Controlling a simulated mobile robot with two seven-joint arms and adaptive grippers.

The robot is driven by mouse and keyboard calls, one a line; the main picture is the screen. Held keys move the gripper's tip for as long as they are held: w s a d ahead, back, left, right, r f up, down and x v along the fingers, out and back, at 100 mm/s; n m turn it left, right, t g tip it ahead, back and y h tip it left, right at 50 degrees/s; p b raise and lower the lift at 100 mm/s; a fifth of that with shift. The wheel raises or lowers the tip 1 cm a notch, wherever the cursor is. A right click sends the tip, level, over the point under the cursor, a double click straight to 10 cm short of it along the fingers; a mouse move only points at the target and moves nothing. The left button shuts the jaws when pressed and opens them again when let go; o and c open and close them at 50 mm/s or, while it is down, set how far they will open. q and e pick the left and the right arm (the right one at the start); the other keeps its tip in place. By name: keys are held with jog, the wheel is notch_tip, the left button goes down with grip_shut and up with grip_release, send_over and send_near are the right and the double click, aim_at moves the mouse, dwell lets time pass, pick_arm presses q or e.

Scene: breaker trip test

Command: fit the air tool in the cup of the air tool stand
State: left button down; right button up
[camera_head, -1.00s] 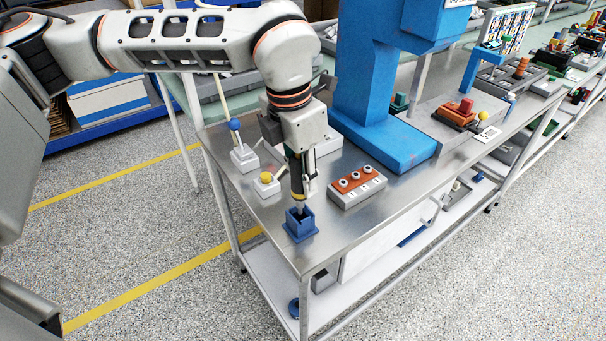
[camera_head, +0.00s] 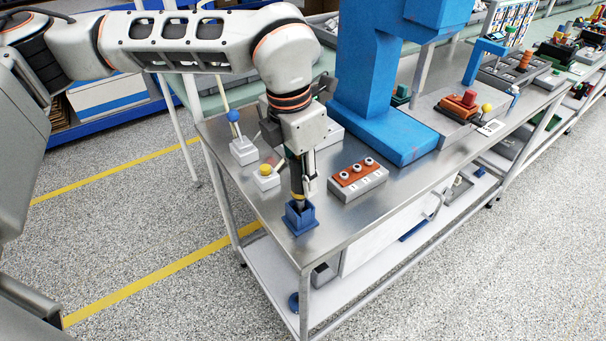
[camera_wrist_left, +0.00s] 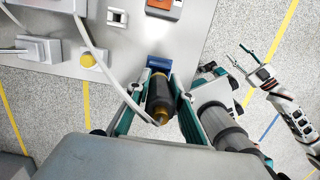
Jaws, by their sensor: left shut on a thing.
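The air tool (camera_head: 297,186) is a dark cylinder with a yellow band, held roughly upright; the left wrist view shows its dark body and brass end (camera_wrist_left: 160,97). My left gripper (camera_head: 303,176) is shut on it, one finger on each side. The stand is a square blue cup (camera_head: 300,218) near the table's front corner; it also shows in the left wrist view (camera_wrist_left: 158,64). The tool's lower end is at the cup's mouth and seems partly inside; the walls hide its depth. My right gripper (camera_wrist_left: 244,60) appears open and empty over the floor.
A yellow-knobbed box (camera_head: 266,177) and a blue-knobbed lever box (camera_head: 242,150) stand behind left of the cup. A box with an orange top and several buttons (camera_head: 357,182) stands to the right. A tall blue machine (camera_head: 370,85) rises behind. The table's front edge is close.

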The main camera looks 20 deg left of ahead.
aim_at(295, 159)
pick_arm(q)
jog(key=shift+f+b, duration=0.55)
jog(key=shift+f, duration=0.6)
jog(key=c, duration=1.7)
grip_release()
jog(key=r, duration=0.4)
jog(key=s+r, duration=0.1)
jog(key=r, duration=0.3)
jog(key=a+r, duration=0.1)
jog(key=r, duration=0.3)
jog(key=shift+s, duration=0.15)
